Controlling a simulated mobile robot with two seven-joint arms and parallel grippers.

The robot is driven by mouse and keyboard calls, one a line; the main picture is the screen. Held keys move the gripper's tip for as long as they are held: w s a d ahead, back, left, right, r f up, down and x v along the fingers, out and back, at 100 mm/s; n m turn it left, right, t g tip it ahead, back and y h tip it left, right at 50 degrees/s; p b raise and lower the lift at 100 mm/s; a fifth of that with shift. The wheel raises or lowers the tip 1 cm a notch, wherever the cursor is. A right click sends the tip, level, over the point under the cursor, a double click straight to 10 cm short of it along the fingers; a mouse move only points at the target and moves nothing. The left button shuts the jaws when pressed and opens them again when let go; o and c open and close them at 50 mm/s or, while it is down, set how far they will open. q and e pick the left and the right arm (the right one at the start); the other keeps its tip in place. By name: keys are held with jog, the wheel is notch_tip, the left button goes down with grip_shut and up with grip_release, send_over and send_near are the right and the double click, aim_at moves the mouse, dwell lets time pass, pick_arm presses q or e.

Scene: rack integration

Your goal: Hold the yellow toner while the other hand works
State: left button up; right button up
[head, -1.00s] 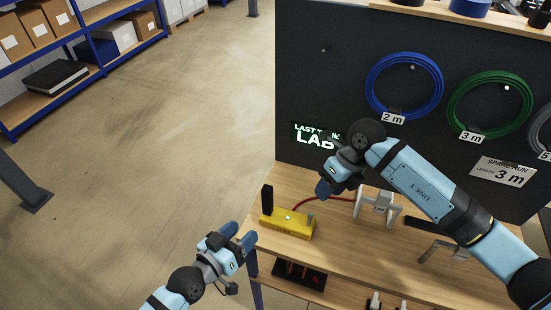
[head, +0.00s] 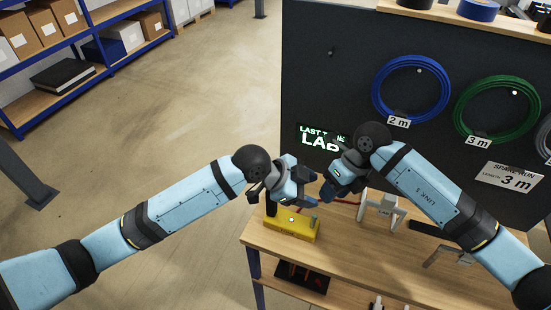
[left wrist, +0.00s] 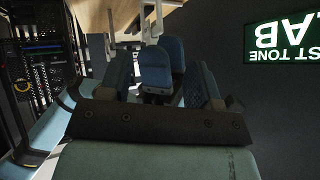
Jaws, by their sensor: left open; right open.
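The yellow toner (head: 292,224) lies on the left part of the wooden bench in the head view. A black upright part stands at its left end and a small grey-green piece at its right end. My left gripper (head: 311,187) is open, above and just behind the toner, and its arm hides part of the black upright. My right gripper (head: 328,190) is open beside it, with its fingers very close to the left ones; I cannot tell whether they touch. The left wrist view shows my left fingers (left wrist: 160,85) apart, with blue finger pads beyond them. The toner is not clear there.
A red cable (head: 345,202) runs right from behind my grippers towards a white stand (head: 380,206). A dark panel (head: 335,60) with blue (head: 411,88) and green (head: 497,108) cable coils rises behind the bench. The bench front (head: 330,258) is mostly clear.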

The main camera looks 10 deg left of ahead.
pick_arm(q)
jog(key=m+y, duration=0.1)
jog(key=y, duration=0.1)
notch_tip(320, 180, up, 6)
jog(key=m+g+y, duration=0.2)
jog(key=g+y, duration=0.1)
jog(key=y, duration=0.4)
send_over(276, 215)
notch_tip(276, 215, down, 13)
jog(key=shift+w+a+f, duration=0.1)
jog(key=shift+a, duration=0.05)
jog(key=shift+c, duration=0.4)
grip_shut()
dwell(0.5)
